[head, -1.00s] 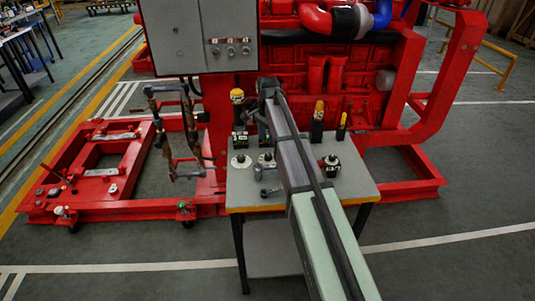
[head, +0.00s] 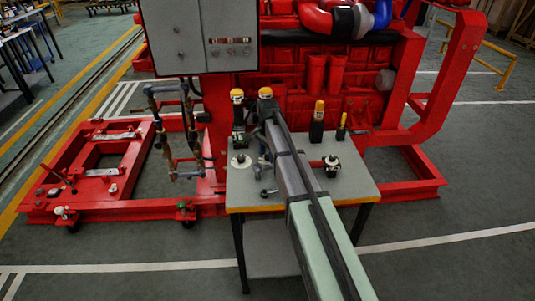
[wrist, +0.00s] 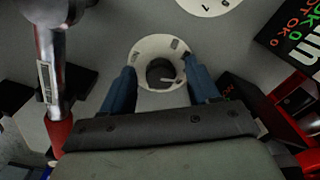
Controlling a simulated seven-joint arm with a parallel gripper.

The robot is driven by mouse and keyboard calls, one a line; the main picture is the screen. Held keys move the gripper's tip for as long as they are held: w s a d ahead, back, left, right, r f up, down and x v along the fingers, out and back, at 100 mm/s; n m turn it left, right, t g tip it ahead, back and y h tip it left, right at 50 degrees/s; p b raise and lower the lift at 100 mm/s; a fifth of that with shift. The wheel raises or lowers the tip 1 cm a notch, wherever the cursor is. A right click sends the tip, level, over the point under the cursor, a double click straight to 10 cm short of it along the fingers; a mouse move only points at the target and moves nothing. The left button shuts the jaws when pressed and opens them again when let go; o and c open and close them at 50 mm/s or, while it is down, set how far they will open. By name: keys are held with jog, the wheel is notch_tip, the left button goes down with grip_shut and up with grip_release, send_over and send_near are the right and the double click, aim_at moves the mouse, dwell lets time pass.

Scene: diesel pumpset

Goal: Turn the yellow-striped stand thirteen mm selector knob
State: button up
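In the wrist view a dark round selector knob (wrist: 158,72) with a light pointer sits in a white dial disc (wrist: 143,47). My gripper (wrist: 160,82) is open, with one blue finger on each side of the knob; I cannot tell whether they touch it. In the head view my gripper (head: 263,146) is low over the grey table, and it hides the middle dial. Yellow-topped dark stands (head: 237,97) (head: 265,93) rise behind it. I cannot make out which one bears the yellow stripe.
On the table (head: 222,190) a white dial (head: 240,162) lies left of my gripper and a black knob (head: 331,162) right of it. More yellow-topped dark items (head: 318,112) stand back right. A metal rod (wrist: 50,70) is close at left in the wrist view.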

jog(key=c, duration=1)
jog(key=shift+n, duration=0.3)
jog(key=n, duration=0.6)
jog(key=shift+s+d, duration=0.1)
jog(key=n, duration=0.7)
jog(key=shift+d, duration=0.1)
jog(key=o, duration=1)
